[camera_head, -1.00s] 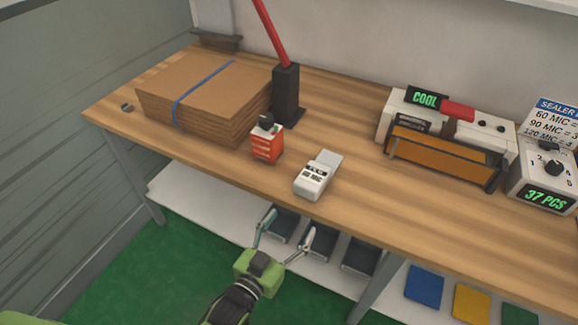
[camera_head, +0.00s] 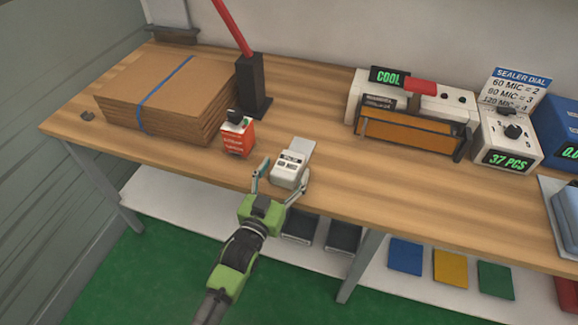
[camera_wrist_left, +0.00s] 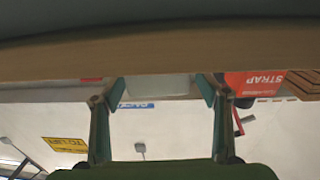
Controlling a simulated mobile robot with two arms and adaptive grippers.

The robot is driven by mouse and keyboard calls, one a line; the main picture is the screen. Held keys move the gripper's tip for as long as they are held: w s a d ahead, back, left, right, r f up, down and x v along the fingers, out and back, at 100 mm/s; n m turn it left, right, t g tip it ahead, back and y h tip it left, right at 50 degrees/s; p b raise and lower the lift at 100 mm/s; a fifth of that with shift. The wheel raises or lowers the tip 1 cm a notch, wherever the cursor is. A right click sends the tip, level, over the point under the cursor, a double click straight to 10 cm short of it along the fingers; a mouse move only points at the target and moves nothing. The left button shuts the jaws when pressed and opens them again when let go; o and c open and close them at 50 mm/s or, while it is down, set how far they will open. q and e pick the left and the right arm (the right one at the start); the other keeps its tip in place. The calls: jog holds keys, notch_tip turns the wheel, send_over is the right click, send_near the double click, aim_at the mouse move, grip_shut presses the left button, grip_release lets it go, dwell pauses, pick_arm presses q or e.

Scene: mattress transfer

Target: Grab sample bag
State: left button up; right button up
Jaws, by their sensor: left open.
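My left gripper (camera_head: 284,172) is open at the front edge of the table, its fingers on either side of a small white device (camera_head: 289,171). A flat grey piece (camera_head: 301,147) sticks out behind the device; I cannot tell whether it is the sample bag. In the left wrist view, the open fingers (camera_wrist_left: 160,92) point at the table edge with a pale block (camera_wrist_left: 157,87) between them. Contact cannot be told. My right gripper is not in view.
Left of the device is a red strap box (camera_head: 238,137), beside a cardboard stack (camera_head: 160,98) and a black post (camera_head: 252,85). A sealer (camera_head: 410,110) and a dial box (camera_head: 508,140) stand right. The wooden table (camera_head: 390,185) is clear between.

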aim_at(289, 162)
pick_arm(q)
jog(key=x, duration=0.3)
jog(key=shift+w+d+r, duration=0.1)
jog(key=shift+w+d, duration=0.05)
jog(key=shift+w, duration=0.05)
jog(key=shift+s, duration=0.1)
jog(key=shift+c, duration=0.4)
jog(key=c, duration=1.2)
jog(key=shift+r, duration=0.2)
